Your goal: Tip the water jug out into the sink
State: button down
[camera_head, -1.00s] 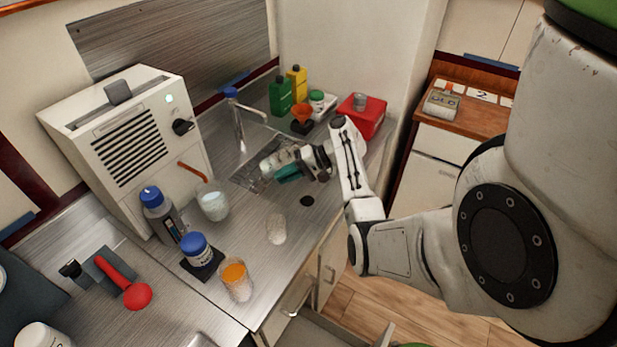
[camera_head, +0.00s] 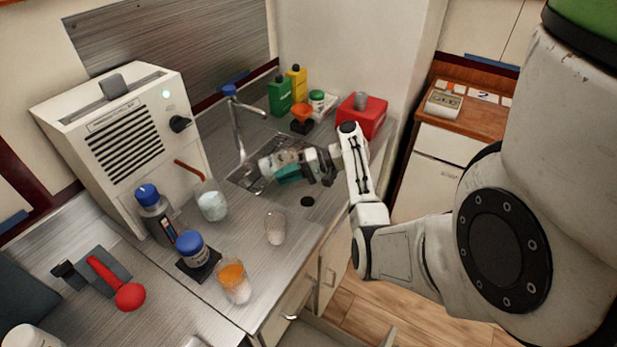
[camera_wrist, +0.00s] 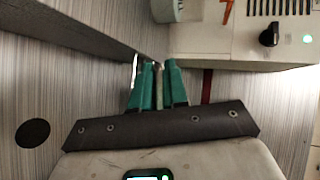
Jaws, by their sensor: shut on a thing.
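The water jug (camera_head: 281,158), a pale, see-through vessel, lies tipped on its side above the sink, its rounded end pointing left. The sink (camera_head: 243,178) is a sunken steel basin, partly hidden behind the jug and my gripper. My gripper (camera_head: 288,174) has teal fingers and is shut on the jug, reaching in from the right. In the wrist view, my fingers (camera_wrist: 157,84) close around a thin, pale part, seemingly the handle; the rest of the jug is hard to make out there. I cannot see any water stream.
A tap (camera_head: 238,125) rises behind the sink. Green (camera_head: 280,97) and yellow (camera_head: 297,82) bottles, an orange funnel (camera_head: 302,114) and a red box (camera_head: 361,118) stand beyond. An empty glass (camera_head: 275,228), beaker (camera_head: 211,202) and orange-topped glass (camera_head: 233,280) stand nearer on the counter.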

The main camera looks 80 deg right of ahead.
jog(key=shift+s+d+f+t+y+b, duration=0.3)
jog(key=shift+t+b, duration=0.2)
jog(key=shift+b, duration=0.35)
jog(key=shift+s+d+f+t+y+b, duration=0.1)
jog(key=shift+s+f+t+b, duration=0.1)
jog(key=shift+s+t+b, duration=0.45)
dwell(0.7)
jog(key=shift+r+n+t+y+b, duration=0.3)
jog(key=shift+r+t+y+b, duration=0.15)
jog(key=shift+t+b, duration=0.6)
dwell(1.1)
